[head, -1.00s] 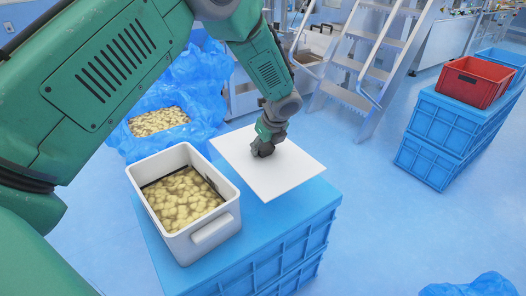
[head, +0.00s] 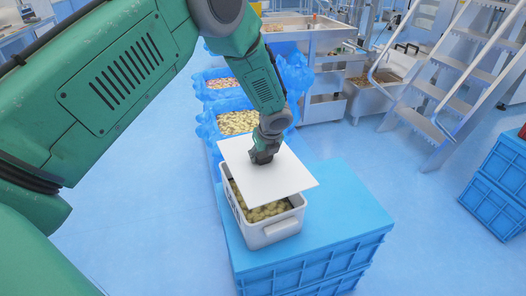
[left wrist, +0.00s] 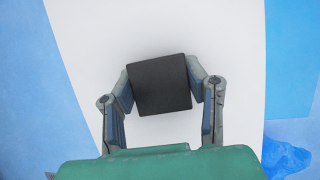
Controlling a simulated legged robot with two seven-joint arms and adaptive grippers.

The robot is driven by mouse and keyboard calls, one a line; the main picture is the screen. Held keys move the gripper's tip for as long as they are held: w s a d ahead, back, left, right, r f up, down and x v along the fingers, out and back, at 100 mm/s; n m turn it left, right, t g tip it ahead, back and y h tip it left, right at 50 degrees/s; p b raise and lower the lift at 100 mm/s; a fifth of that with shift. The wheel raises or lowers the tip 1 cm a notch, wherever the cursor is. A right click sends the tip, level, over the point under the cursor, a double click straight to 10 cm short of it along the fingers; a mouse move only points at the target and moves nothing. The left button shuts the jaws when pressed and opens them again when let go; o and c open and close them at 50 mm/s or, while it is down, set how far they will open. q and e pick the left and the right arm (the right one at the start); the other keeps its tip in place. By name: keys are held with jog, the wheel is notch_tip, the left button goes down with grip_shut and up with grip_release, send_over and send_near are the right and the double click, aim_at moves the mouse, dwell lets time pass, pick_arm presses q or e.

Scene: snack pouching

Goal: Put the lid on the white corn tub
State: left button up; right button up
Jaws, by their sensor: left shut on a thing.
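The white corn tub (head: 256,236) stands on the blue crates, with yellowish corn pieces (head: 262,211) inside. The flat white lid (head: 272,182) is over the tub and covers much of its opening. The near part of the opening still shows, and the lid sticks out past the tub on the right. I cannot tell whether the lid touches the rim. My left gripper (head: 262,157) is above the lid, shut on its dark handle. The left wrist view shows the dark square handle (left wrist: 160,85) between the two fingers. My right gripper is not in view.
The blue crate top (head: 345,215) is bare to the right of the tub. Blue-lined crates of food (head: 237,123) stand behind. A metal staircase (head: 440,85) and more blue crates (head: 500,180) are on the right.

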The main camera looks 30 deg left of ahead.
pick_arm(q)
jog(key=shift+s+a, duration=0.2)
jog(key=shift+a, duration=0.1)
jog(key=shift+a+f, duration=0.15)
jog(key=shift+a, duration=0.1)
jog(key=shift+a+f+b, duration=0.2)
jog(key=shift+f+b, duration=0.2)
jog(key=shift+f, duration=0.05)
jog(key=shift+f+b, duration=0.55)
jog(key=shift+d+f+b, duration=0.2)
jog(key=shift+f+b, duration=0.45)
jog(key=shift+d+f+b, duration=0.15)
jog(key=shift+f+b, duration=0.45)
notch_tip(320, 180, down, 4)
jog(key=shift+a+r+b, duration=0.15)
jog(key=shift+b, duration=0.95)
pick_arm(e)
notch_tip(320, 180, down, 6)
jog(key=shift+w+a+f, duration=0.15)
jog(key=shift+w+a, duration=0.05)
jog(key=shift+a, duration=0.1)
